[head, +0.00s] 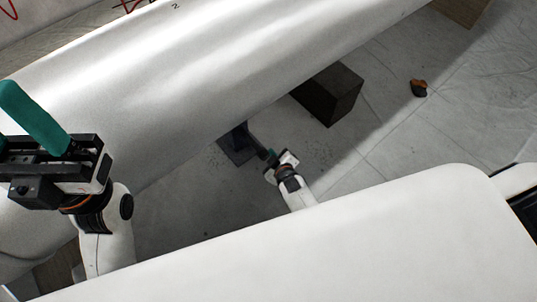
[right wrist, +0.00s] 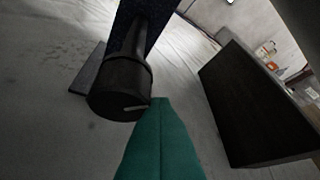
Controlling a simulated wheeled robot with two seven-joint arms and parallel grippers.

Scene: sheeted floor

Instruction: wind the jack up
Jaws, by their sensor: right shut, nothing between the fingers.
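The jack (head: 238,144) is a dark device on a flat base, standing on the floor below the large white cylinder (head: 190,70). Its upper part is hidden by the cylinder in the head view. In the right wrist view, the jack's round dark knob or crank end (right wrist: 120,88) sticks out toward the camera, with a pale line on its face. My right gripper (head: 271,155) is low beside it; its green fingers (right wrist: 160,135) are shut and empty, tips just right of the knob. Whether they touch it is unclear. My left gripper (head: 35,118) is raised at the far left, away from the jack.
A dark block (head: 328,93) stands right of the jack; it shows large in the right wrist view (right wrist: 250,100). A small orange and black object (head: 419,88) lies on the sheeted floor. A wooden block (head: 462,10) is at top right.

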